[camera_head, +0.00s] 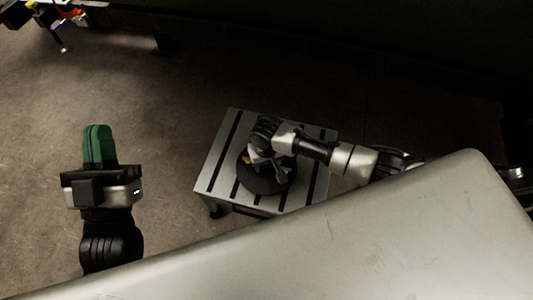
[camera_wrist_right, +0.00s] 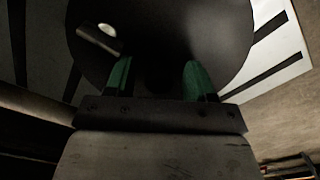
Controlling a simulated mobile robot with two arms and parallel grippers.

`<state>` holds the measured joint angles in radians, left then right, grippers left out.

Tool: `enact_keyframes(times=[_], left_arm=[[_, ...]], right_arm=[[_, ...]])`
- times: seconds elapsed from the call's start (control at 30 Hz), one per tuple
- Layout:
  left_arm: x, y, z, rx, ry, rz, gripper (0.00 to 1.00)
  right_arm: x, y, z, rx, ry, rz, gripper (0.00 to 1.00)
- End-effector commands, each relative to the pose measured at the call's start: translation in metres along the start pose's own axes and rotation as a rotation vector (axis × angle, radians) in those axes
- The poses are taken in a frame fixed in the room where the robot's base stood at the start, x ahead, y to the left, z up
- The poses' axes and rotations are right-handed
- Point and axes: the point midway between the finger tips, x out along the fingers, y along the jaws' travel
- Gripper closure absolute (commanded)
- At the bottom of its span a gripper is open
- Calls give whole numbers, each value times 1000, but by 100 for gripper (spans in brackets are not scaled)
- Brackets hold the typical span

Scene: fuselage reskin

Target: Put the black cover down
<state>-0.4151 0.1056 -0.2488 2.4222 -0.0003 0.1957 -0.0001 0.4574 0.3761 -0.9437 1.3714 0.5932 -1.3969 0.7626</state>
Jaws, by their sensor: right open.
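The black cover (camera_head: 263,183) is a dark, round, dish-like piece. It sits on a light slotted table (camera_head: 222,158) in the head view. In the right wrist view the cover (camera_wrist_right: 185,25) fills the upper middle, with a small pale part at its left. My right gripper (camera_wrist_right: 158,78) is open, its two green fingers apart in front of the cover. I cannot tell whether they touch it. In the head view my right wrist hides part of the cover. My left gripper (camera_head: 98,146) is away to the left, its green fingers together with nothing visible between them.
A large pale curved panel (camera_head: 350,245) spans the bottom and right of the head view, close to the table. Bare brown floor (camera_head: 150,95) lies around the table's left and back. Some dark equipment with orange parts (camera_head: 55,20) stands at the top left.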

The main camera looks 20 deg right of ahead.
Motion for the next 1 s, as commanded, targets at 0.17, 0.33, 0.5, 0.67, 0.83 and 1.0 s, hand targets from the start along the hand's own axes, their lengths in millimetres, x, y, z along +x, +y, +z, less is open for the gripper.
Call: enact_keyframes(times=[0.17, 0.33, 0.5, 0.67, 0.83, 1.0], left_arm=[[0, -3, 15, 5, -137, -6, 100], [-6, -7, 35, 12, -320, -15, 100], [-17, -11, 55, 17, -506, -26, 100], [-32, -15, 71, 21, -682, -36, 100], [-53, -19, 85, 24, -870, -49, 100], [-76, -22, 94, 24, -1052, -61, 100]], right_arm=[[-13, 0, 0, 0, 0, 0, 45], [-30, 0, 0, 0, 1, -1, 45], [-47, 0, 0, 0, 1, -1, 45], [-63, 0, 0, 0, 0, -1, 45], [-81, 0, 0, 0, 1, -1, 45], [-98, 0, 0, 0, 0, 0, 45]])
